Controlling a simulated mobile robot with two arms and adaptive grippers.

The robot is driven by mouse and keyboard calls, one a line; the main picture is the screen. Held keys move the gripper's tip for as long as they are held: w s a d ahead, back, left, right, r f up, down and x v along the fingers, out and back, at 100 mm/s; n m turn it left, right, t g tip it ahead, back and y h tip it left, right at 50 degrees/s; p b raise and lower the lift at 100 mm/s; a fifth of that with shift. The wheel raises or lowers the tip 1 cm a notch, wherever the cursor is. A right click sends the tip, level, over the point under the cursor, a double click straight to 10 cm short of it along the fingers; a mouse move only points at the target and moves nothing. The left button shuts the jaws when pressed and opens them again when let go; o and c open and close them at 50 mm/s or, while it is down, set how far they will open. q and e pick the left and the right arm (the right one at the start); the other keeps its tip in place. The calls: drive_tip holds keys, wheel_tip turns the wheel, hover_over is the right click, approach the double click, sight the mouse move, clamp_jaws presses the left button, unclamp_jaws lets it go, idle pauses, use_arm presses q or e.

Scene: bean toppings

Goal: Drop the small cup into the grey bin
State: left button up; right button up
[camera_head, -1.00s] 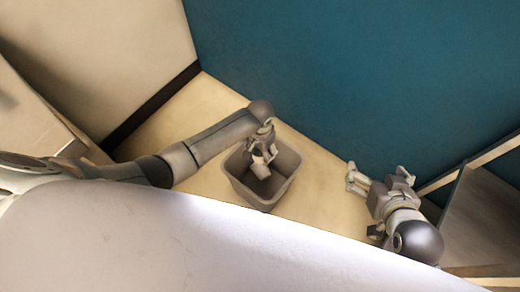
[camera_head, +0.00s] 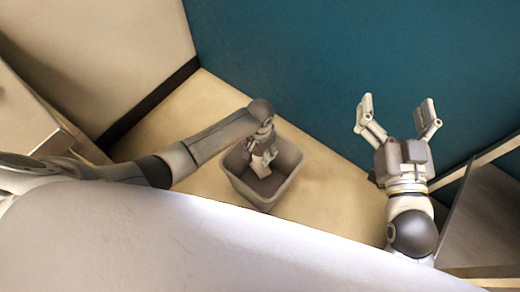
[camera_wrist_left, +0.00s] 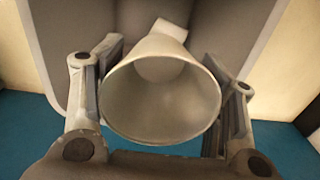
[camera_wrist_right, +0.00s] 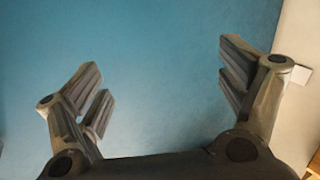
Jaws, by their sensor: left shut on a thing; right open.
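The small cup (camera_wrist_left: 160,95) is pale, and its open mouth faces the camera in the left wrist view. My left gripper (camera_wrist_left: 165,82) is shut on it, one finger at each side. In the head view the cup (camera_head: 262,162) is small and partly hidden by the gripper. The grey bin (camera_head: 251,198) stands on the floor, with my left gripper (camera_head: 264,150) and the cup over its opening. The bin's rim (camera_wrist_left: 262,38) shows behind the cup. My right gripper (camera_head: 397,110) is open and empty, away to the right; its fingers (camera_wrist_right: 165,85) are wide apart.
A large white surface (camera_head: 190,240) fills the lower front. A blue wall (camera_head: 330,70) stands behind the bin, and a grey cabinet or shelf (camera_head: 485,225) is at the right. The pale floor (camera_head: 335,190) is clear beside the bin.

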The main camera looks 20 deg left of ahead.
use_arm(q)
drive_tip(key=shift+f+b, duration=0.6)
drive_tip(key=shift+f, duration=0.1)
use_arm(e)
wheel_tip(320, 180, up, 7)
drive_tip(key=s+t+y, duration=0.1)
drive_tip(key=t, duration=0.3)
drive_tip(key=shift+s+a+y, duration=0.3)
use_arm(q)
drive_tip(key=o, duration=0.8)
wheel_tip(320, 180, up, 12)
drive_tip(key=shift+r, duration=0.1)
drive_tip(key=shift+d, duration=0.1)
